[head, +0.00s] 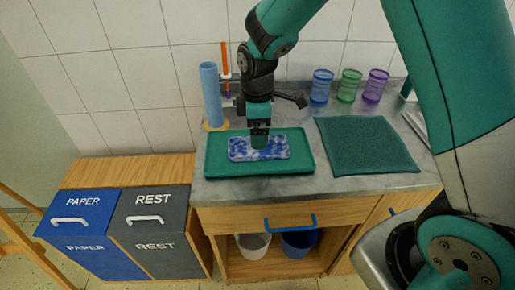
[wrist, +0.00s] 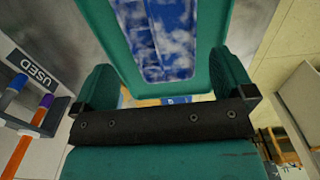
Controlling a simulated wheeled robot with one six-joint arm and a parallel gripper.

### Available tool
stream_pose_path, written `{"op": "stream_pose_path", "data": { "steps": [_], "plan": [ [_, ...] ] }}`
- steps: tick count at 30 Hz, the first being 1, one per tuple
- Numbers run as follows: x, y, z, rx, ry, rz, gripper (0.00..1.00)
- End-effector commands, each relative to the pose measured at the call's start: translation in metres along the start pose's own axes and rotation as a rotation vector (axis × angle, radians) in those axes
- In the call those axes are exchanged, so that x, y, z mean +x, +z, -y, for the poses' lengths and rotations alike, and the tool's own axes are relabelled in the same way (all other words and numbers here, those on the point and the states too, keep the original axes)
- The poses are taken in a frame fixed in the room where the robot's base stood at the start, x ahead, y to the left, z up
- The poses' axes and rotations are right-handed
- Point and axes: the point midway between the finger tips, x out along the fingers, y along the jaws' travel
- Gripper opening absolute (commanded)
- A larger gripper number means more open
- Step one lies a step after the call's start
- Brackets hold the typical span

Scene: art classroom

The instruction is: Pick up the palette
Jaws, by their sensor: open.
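The palette (head: 238,155) appears to be the flat rectangular piece with blue and white mottling. It lies in a green tray (head: 218,168) on the grey counter. My gripper (head: 259,140) points down over the middle of the palette and hides part of it. In the wrist view, the palette (wrist: 165,30) and the tray's green rim (wrist: 150,85) show ahead of my gripper (wrist: 168,85), whose two fingers stand apart. I cannot tell whether the fingers touch the palette.
A green mat (head: 365,147) lies right of the tray. Blue, green and purple cups (head: 348,86) stand behind it. A tall blue cylinder (head: 210,95) and upright brushes (head: 226,62) stand behind the tray. PAPER (head: 80,225) and REST (head: 152,235) bins are left of the counter.

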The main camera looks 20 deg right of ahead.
Motion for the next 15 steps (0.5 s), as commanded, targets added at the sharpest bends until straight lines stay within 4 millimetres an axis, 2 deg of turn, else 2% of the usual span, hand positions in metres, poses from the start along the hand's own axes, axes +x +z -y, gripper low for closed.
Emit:
{"op": "stream_pose_path", "data": {
  "steps": [4, 10, 15],
  "plan": [
    [0.012, 0.001, 0.001, 0.001, -0.003, 0.001, 1.00],
    [0.043, 0.003, 0.002, 0.001, -0.003, 0.001, 1.00],
    [0.054, 0.002, 0.001, 0.001, 0.000, 0.000, 1.00]
  ]
}}
